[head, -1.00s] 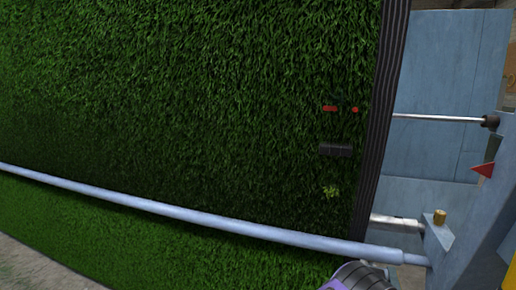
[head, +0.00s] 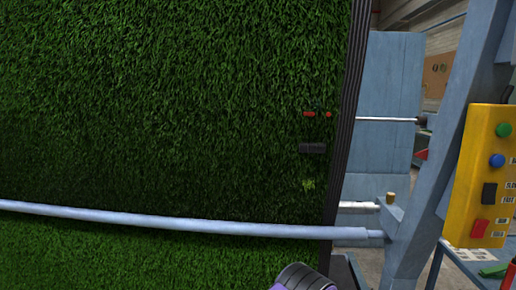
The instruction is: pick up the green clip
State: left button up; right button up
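A small green object (head: 494,270), which may be the green clip, lies on a blue table or cart top at the lower right edge; its shape is partly cut off by the picture edge. A small yellow-green patch (head: 308,185) also shows on the turf near its right edge; I cannot tell what it is. A grey and purple part of my own arm shows at the bottom middle. Neither gripper is in view.
A tall turf sheet (head: 160,110) fills the left and middle, with a pale blue bar (head: 180,220) across it. Red pieces (head: 309,114) and a black piece (head: 312,148) sit on the turf. A yellow control box (head: 480,175) with buttons stands above the blue cart (head: 470,270).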

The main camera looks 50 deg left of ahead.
aim_at(496, 272)
jog(key=z, duration=1)
jog(key=i, duration=0.8)
jog(key=u, duration=2.8)
jog(key=i, duration=0.45)
jog(key=z, duration=0.1)
